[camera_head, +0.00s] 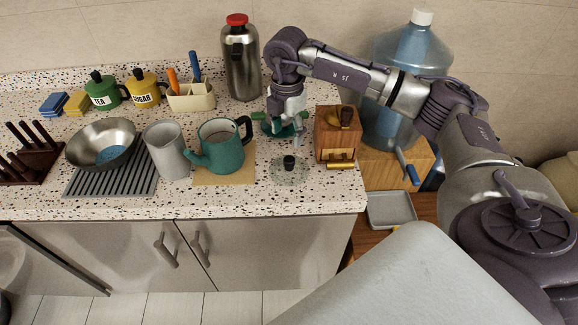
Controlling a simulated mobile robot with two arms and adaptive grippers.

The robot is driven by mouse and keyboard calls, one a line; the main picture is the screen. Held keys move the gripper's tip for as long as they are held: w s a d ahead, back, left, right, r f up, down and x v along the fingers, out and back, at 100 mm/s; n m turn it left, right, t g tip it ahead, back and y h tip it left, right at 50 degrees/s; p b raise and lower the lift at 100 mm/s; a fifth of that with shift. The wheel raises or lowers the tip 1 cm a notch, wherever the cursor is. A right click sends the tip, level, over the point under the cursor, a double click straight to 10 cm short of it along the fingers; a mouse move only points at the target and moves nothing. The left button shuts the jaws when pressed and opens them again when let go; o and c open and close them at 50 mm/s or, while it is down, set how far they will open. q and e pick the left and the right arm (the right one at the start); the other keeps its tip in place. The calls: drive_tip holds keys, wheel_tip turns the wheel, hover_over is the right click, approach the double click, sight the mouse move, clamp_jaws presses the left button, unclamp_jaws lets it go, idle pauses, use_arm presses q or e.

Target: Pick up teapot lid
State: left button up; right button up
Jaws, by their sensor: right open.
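The teal teapot (222,156) with a black handle stands on a tan board on the counter, its top uncovered. A teal lid (270,131) lies on the counter to the right of the teapot, partly hidden by my right gripper. My right gripper (284,126) points down right over this lid, open; whether its fingers touch the lid cannot be told. A clear glass lid with a black knob (289,162) lies nearer the counter's front edge. My left gripper is not in view.
A wooden grinder box (337,139) stands close to the right of my gripper. A steel flask (241,62) with a red cap stands behind. A grey pitcher (166,150) and a steel pan (101,141) are at left. A large blue water bottle (386,105) stands at right.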

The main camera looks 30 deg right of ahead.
hover_over(288, 159)
wheel_tip(288, 159, down, 5)
drive_tip(key=shift+w+r+p, duration=0.1)
drive_tip(key=shift+r+p, duration=0.1)
drive_tip(key=shift+p, duration=0.2)
drive_tip(key=shift+f, duration=0.2)
drive_tip(key=f+p, duration=0.1)
drive_tip(key=f, duration=0.2)
drive_tip(key=f+p, duration=0.1)
drive_tip(key=shift+s+f+p, duration=0.25)
drive_tip(key=shift+p, duration=0.05)
drive_tip(key=shift+f, duration=0.2)
clamp_jaws()
